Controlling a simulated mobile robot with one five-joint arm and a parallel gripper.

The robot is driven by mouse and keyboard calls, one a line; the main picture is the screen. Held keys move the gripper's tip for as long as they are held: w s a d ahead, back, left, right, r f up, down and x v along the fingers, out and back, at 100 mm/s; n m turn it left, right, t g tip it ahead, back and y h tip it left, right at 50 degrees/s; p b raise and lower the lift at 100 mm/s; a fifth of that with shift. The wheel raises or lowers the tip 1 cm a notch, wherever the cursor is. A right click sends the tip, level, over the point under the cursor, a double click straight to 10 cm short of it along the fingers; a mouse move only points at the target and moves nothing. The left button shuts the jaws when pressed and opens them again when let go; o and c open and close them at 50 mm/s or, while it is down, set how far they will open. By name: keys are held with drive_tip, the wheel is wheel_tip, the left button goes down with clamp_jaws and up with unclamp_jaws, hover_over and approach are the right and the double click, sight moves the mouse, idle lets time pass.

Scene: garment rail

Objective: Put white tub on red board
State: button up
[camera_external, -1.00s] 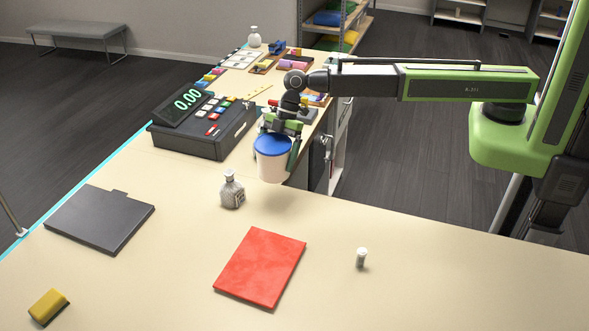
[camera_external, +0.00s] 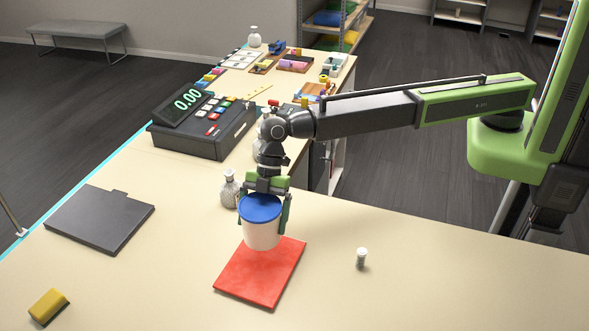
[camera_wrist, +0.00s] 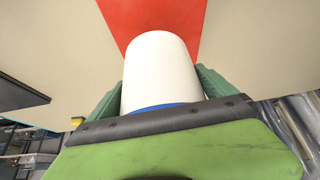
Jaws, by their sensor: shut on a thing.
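The white tub (camera_external: 262,234) with a blue lid is upright in my gripper (camera_external: 263,214), which is shut on its sides. In the external view the tub overlaps the far part of the red board (camera_external: 258,277), which lies flat on the table. I cannot tell for sure whether its base touches the board, but it appears held above it. In the wrist view the white tub (camera_wrist: 160,68) is between the green fingers (camera_wrist: 160,98), with the red board (camera_wrist: 150,17) beyond it.
A patterned bottle (camera_external: 229,188) stands close behind and left of the tub. A small white-capped shaker (camera_external: 361,258) is right of the board. A dark flat board (camera_external: 100,220) lies left, a yellow sponge (camera_external: 48,306) at front left. A cash register (camera_external: 205,125) stands behind.

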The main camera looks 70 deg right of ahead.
sight(261, 247)
drive_tip(key=a+f, duration=0.1)
drive_tip(key=a+f+b, duration=0.1)
drive_tip(key=a, duration=0.1)
drive_tip(key=shift+s+a+f, duration=0.15)
drive_tip(key=shift+s+f, duration=0.05)
drive_tip(key=shift+s, duration=0.15)
drive_tip(key=shift+s+a, duration=0.15)
drive_tip(key=shift+a, duration=0.2)
wheel_tip(261, 247, down, 4)
drive_tip(key=b, duration=0.4)
drive_tip(key=shift+f+b, duration=0.2)
drive_tip(key=shift+b, duration=0.15)
drive_tip(key=shift+d+r, duration=0.1)
drive_tip(key=shift+r, duration=0.15)
drive_tip(key=shift+f, duration=0.25)
drive_tip(key=o, duration=1.6)
drive_tip(key=shift+r, duration=0.1)
drive_tip(key=shift+o, duration=0.2)
drive_tip(key=shift+r, duration=0.1)
